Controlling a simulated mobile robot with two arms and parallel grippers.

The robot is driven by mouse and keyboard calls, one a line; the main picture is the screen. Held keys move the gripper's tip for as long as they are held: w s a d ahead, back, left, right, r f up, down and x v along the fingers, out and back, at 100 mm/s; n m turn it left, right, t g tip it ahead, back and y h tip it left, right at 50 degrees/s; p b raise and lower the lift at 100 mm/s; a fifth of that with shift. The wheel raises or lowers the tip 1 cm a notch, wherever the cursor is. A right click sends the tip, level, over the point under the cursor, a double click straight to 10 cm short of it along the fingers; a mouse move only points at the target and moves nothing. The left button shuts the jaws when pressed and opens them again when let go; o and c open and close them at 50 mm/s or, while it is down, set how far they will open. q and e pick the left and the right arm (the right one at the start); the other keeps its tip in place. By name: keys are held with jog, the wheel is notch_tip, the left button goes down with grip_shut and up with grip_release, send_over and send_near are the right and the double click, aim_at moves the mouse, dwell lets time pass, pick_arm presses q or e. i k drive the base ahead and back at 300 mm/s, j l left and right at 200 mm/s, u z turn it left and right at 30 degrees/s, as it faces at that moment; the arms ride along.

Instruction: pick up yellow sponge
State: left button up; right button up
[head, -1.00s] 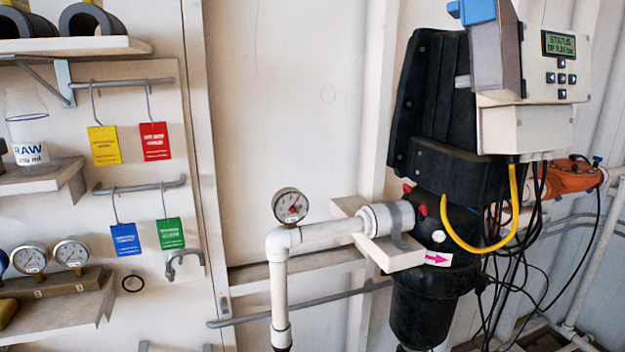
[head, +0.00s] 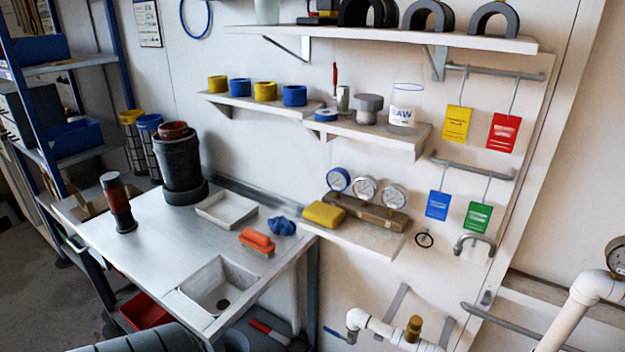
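The yellow sponge (head: 324,214) is a flat block with rounded edges. It lies on the left part of the lowest wall shelf (head: 358,238), in front of and to the left of a wooden block with round gauges (head: 366,212). Its top and front side show clearly.
To the left stands a metal table with a sink (head: 218,285), an orange brush (head: 257,241), a blue cloth-like lump (head: 282,225) and a white tray (head: 226,208). Shelves with caps and a RAW beaker (head: 405,104) hang above. White pipes (head: 570,310) stand at the lower right.

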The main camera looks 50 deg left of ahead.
aim_at(327, 215)
jog(key=l+u, duration=0.1)
jog(key=u, duration=1.5)
jog(key=z, duration=3.5)
jog(key=j+u, duration=0.1)
jog(key=u, duration=3.4)
jog(key=i+j+u, duration=0.1)
jog(key=j, duration=0.35)
